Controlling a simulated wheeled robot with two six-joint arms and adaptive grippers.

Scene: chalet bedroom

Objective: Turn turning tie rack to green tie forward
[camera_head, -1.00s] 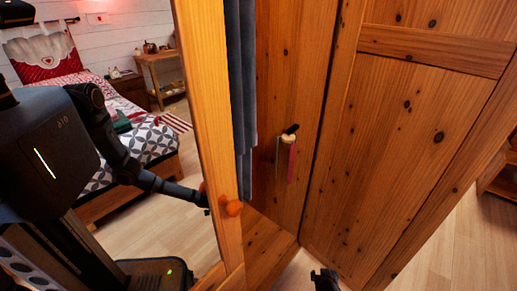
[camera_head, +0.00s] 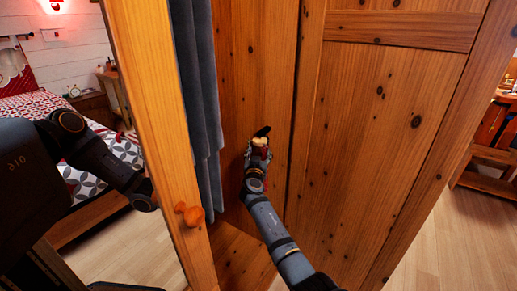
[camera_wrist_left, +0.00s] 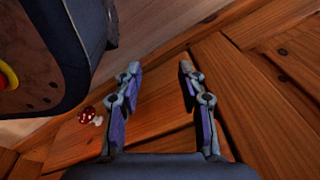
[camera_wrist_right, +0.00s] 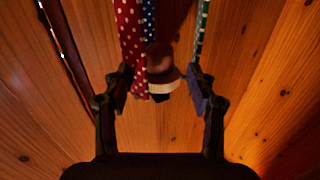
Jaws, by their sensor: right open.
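The turning tie rack (camera_head: 261,141), a small wooden hub with a dark tip, is on the inner wardrobe wall in the head view. The right wrist view shows its round brown and pale hub (camera_wrist_right: 163,72) between my fingers. A red white-dotted tie (camera_wrist_right: 130,42) and a blue dotted tie (camera_wrist_right: 149,20) are left of the hub. A green tie (camera_wrist_right: 202,30) is at the right, by my right-hand finger. My right gripper (camera_wrist_right: 159,74) is open around the hub; I cannot tell whether it touches. My left gripper (camera_wrist_left: 160,70) is open and empty; the door hides it in the head view.
The wardrobe door edge (camera_head: 148,130) with an orange knob (camera_head: 189,214) stands between my arms. Blue-grey cloth (camera_head: 197,95) hangs beside the rack. A bed (camera_head: 90,150) is at the left. Free floor (camera_head: 455,235) lies at the right.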

